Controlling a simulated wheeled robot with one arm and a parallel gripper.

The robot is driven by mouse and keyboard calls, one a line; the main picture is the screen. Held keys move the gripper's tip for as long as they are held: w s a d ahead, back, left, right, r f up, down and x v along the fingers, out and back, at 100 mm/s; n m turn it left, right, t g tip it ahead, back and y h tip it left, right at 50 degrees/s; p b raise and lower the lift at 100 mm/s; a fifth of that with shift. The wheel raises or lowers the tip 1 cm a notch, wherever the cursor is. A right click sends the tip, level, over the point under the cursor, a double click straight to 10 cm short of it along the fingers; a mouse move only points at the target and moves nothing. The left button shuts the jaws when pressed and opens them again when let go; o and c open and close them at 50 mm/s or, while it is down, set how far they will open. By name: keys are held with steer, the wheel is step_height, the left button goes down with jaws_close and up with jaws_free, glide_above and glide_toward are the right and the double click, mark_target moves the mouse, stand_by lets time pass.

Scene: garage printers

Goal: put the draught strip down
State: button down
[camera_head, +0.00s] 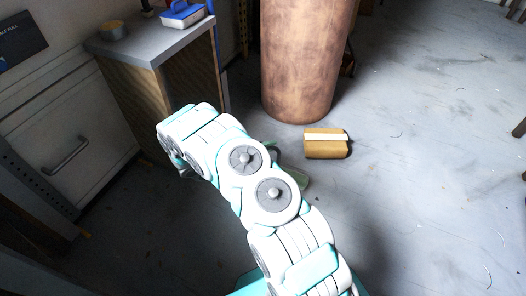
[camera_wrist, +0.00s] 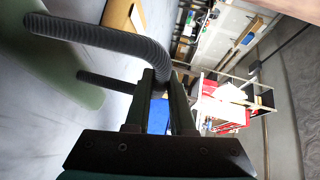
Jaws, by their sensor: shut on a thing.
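The draught strip (camera_wrist: 115,40) is a dark grey, ribbed, flexible length that shows in the wrist view. It curves from the upper left down to between my fingers. A second dark ribbed piece (camera_wrist: 104,82) sticks out to the left of the fingers; I cannot tell whether it is the strip's other end. My gripper (camera_wrist: 160,82) is shut on the strip, and the strip is held off the floor.
A wooden-sided cabinet with a grey top (camera_head: 150,42) bears a blue tray (camera_head: 183,14). A large copper-brown cylinder (camera_head: 305,60) stands at the back. A brown bundle with a white band (camera_head: 326,150) lies before it. The grey floor (camera_head: 430,150) at right is mostly clear.

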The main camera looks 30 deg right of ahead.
steer(key=shift+w+a, duration=0.8)
steer(key=shift+w, duration=0.3)
steer(key=shift+f+b, duration=0.3)
steer(key=shift+f, duration=1.55)
steer(key=c, duration=0.8)
jaws_free()
steer(key=shift+o, duration=0.2)
